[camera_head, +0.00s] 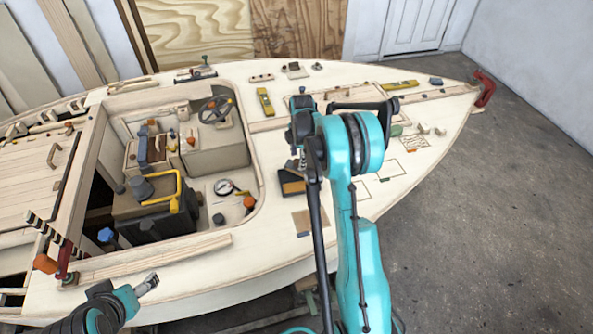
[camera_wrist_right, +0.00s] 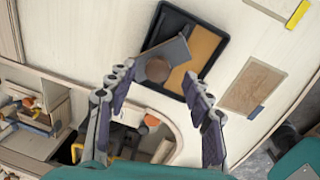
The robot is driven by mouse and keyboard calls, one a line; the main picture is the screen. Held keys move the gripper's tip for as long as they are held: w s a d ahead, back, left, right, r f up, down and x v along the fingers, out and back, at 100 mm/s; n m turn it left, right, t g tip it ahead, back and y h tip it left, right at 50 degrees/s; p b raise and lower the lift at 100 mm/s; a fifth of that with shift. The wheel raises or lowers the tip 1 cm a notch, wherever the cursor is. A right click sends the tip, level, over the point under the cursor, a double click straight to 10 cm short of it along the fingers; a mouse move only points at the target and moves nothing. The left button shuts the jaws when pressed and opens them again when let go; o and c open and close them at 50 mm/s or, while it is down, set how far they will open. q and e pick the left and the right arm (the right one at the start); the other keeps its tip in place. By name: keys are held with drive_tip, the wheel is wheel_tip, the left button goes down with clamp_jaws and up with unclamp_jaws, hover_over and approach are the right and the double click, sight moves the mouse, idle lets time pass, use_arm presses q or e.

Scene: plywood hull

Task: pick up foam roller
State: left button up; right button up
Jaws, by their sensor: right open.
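I cannot make out a clear foam roller. In the right wrist view a brown round-topped thing (camera_wrist_right: 158,69) sits on a grey flat piece (camera_wrist_right: 176,50), which lies across a dark-rimmed tray (camera_wrist_right: 222,36) with an orange-tan inside. The tray also shows in the head view (camera_head: 291,189), on the pale deck. My right gripper (camera_wrist_right: 158,80) is open, its fingers apart on either side of the brown thing in the picture. I see no contact. In the head view my right gripper (camera_head: 297,164) is partly hidden by its own arm. My left gripper (camera_head: 148,284) is at the lower left, its jaws unclear.
A tan sheet (camera_wrist_right: 253,86) lies beside the tray. The cockpit opening, left of the tray in the head view, holds a black case with a yellow handle (camera_head: 178,190), a steering wheel (camera_head: 214,108) and a round gauge (camera_head: 224,187).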

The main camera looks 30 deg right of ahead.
sight(297, 161)
drive_tip(key=f, duration=0.3)
drive_tip(key=shift+w+f+b, duration=0.25)
drive_tip(key=shift+w+b, duration=0.1)
drive_tip(key=shift+r, duration=0.1)
clamp_jaws()
drive_tip(key=shift+r, duration=0.15)
wheel_tip(297, 161, up, 4)
drive_tip(key=shift+s+r+p, duration=0.1)
drive_tip(key=shift+r+p, duration=0.1)
drive_tip(key=shift+p, duration=0.55)
drive_tip(key=s+d+r+p, duration=0.1)
drive_tip(key=s+d+r, duration=0.5)
drive_tip(key=s, duration=0.3)
drive_tip(key=shift+d+r+p, duration=0.15)
drive_tip(key=shift+d+p, duration=0.25)
drive_tip(key=shift+d, duration=0.25)
